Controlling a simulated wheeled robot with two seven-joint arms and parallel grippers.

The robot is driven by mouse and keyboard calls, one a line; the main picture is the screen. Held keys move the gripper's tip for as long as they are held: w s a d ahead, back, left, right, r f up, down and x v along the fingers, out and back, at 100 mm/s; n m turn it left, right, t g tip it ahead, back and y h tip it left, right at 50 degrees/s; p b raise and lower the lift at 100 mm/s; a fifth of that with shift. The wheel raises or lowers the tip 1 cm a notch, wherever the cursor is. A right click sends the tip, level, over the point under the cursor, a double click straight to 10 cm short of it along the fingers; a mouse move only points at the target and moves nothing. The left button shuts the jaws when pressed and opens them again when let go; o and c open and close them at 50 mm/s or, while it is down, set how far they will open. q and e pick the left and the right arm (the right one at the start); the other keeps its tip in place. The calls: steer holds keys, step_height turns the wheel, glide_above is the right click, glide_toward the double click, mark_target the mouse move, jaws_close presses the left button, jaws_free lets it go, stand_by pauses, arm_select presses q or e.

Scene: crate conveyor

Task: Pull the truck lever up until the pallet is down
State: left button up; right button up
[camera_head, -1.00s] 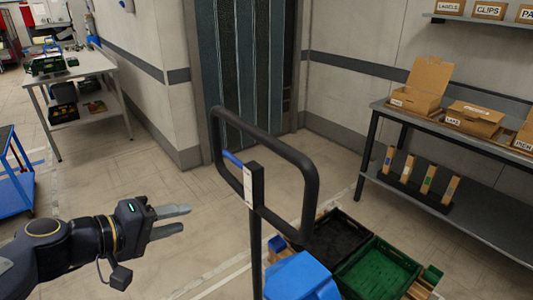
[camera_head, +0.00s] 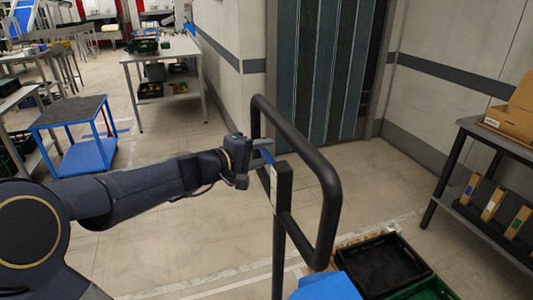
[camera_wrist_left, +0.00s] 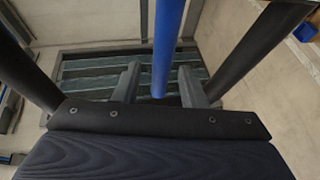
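The truck's black handle loop (camera_head: 331,215) rises in the lower middle of the head view. Its blue lever (camera_head: 266,154) sits inside the loop by the upright post, partly hidden by my gripper. My left gripper (camera_head: 262,150) is at the lever, inside or close to the loop. In the left wrist view, the lever (camera_wrist_left: 165,40) runs between the two grey fingertips (camera_wrist_left: 160,78), with a gap on both sides, so the gripper is open around it. The truck's blue body (camera_head: 325,288) shows at the bottom edge. The pallet cannot be made out under the crates. My right gripper is out of view.
A black crate (camera_head: 398,280) and a green crate (camera_head: 432,290) stand low beyond the truck. A shelf bench (camera_head: 470,128) is at the right. A blue cart (camera_head: 85,155) and a table (camera_head: 160,50) stand at the left. Floor left of the truck is clear.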

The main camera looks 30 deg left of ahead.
arm_select(q)
steer(key=shift+w+d+f, duration=0.1)
steer(key=shift+w+d, duration=0.1)
steer(key=shift+w, duration=0.4)
jaws_close()
